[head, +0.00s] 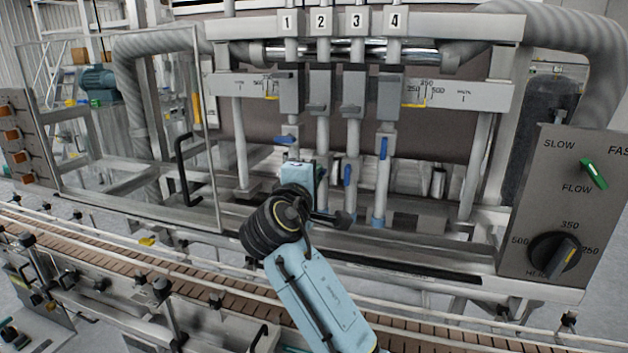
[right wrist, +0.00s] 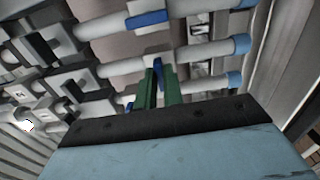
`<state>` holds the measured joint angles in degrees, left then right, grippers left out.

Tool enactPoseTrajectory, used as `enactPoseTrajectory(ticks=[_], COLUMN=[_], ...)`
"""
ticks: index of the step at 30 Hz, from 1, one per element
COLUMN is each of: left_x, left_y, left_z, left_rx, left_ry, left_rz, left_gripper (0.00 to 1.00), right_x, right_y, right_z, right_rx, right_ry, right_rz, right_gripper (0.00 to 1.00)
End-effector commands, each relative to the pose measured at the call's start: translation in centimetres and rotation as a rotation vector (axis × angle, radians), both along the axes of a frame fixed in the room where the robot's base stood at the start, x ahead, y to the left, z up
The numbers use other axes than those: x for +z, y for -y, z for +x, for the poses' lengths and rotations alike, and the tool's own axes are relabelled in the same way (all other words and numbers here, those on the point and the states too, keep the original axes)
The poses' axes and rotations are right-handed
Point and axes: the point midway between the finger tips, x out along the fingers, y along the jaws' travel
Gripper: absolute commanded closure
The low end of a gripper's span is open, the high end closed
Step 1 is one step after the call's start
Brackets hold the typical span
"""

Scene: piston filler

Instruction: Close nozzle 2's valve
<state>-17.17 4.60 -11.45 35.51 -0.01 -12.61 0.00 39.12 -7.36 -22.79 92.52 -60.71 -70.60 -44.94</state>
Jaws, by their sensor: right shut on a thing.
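My right gripper (head: 302,176) is at nozzle 2's pipe (head: 323,150), below the number 2 plate (head: 321,22). Its body hides that nozzle's valve in the head view. In the right wrist view, its green fingers (right wrist: 160,92) are shut on a blue valve handle (right wrist: 157,70), which appears to stand crosswise to its pipe. My left gripper is not in view.
Neighbouring pipes and handles stand close on both sides of the gripper. A conveyor (head: 180,265) with guide rails runs in front. A control panel (head: 560,215) with a green flow knob (head: 594,174) stands at the right. A clear guard door (head: 120,130) is at the left.

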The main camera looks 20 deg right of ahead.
Motion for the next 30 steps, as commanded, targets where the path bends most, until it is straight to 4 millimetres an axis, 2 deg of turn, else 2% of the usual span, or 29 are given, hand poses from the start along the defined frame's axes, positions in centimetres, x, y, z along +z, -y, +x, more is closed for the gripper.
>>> enactPoseTrajectory(ticks=[17, 18, 23, 30], left_x=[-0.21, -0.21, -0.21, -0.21], left_y=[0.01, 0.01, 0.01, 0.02], left_z=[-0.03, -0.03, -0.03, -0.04], left_rx=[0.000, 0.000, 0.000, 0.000], left_ry=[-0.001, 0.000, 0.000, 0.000], left_rz=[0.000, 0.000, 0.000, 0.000], left_gripper=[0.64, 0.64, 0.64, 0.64], right_x=[-0.09, -0.09, -0.08, -0.05], right_y=[0.00, -0.01, -0.01, -0.01], right_z=[-0.01, 0.00, 0.00, 0.00], right_rx=[-0.001, -0.001, 0.000, 0.000], right_ry=[0.018, 0.018, 0.018, 0.019], right_rz=[0.032, 0.032, 0.031, 0.030], right_gripper=[1.00, 0.90, 0.69, 0.69])
